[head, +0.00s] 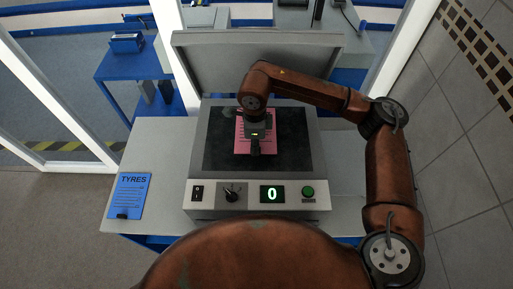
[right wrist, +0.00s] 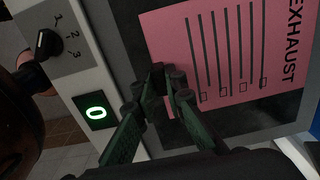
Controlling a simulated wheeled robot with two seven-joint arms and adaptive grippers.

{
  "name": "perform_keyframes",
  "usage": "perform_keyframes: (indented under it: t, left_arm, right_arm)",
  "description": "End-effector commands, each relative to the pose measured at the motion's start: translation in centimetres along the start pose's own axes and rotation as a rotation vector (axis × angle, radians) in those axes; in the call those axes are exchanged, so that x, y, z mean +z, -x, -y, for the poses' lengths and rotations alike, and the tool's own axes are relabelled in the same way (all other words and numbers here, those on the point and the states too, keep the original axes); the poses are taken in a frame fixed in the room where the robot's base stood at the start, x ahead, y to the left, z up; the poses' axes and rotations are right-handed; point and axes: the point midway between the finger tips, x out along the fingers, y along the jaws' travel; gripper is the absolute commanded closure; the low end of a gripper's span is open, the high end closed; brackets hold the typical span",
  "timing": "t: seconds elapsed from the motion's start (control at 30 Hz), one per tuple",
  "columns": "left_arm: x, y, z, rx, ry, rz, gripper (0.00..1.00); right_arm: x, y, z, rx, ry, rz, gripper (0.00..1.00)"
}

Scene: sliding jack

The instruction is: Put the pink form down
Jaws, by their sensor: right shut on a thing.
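The pink form (head: 270,145) is over the dark bed (head: 295,150) of the grey machine, roughly in the middle. In the right wrist view the form (right wrist: 182,45) shows the word EXHAUST, printed lines and small boxes. My right gripper (head: 256,150) reaches down over the form from above. Its green-sided fingers (right wrist: 168,88) are closed together on the form's near edge. The form looks flat and close to the bed; I cannot tell whether it touches it. The gripper and wrist hide the form's middle in the head view. My left gripper is not in view.
The machine's lid (head: 250,60) stands open behind the bed. Its front panel has a rocker switch (head: 198,193), a knob (head: 232,193), a display (head: 272,194) reading 0 and a green button (head: 308,192). A blue TYRES form (head: 131,195) lies on the table at left.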

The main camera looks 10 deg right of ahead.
Motion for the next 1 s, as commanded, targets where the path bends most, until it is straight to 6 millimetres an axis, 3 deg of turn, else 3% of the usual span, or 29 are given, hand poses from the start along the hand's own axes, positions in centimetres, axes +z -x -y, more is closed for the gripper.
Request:
perform_keyframes:
  t: [0.1,0.27,0.47,0.83,0.87,1.0]
  left_arm:
    - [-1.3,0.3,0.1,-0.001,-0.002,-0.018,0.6]
    - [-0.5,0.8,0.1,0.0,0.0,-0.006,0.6]
    - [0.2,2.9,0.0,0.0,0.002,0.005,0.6]
    - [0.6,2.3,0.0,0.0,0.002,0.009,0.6]
    - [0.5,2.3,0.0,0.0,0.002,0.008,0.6]
    - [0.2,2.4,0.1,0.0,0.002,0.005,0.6]
  right_arm:
    - [-0.3,-0.6,0.5,0.0,-0.001,-0.001,1.0]
    - [-0.7,-1.6,1.1,0.002,-0.001,-0.001,1.0]
    - [-0.6,-4.1,1.1,0.002,0.0,-0.001,1.0]
    - [-0.6,-5.0,1.1,-0.001,0.001,0.0,1.0]
    - [-0.6,-4.9,1.1,-0.001,0.001,0.0,0.88]
    - [-0.6,-4.8,1.1,-0.001,0.001,0.0,0.78]
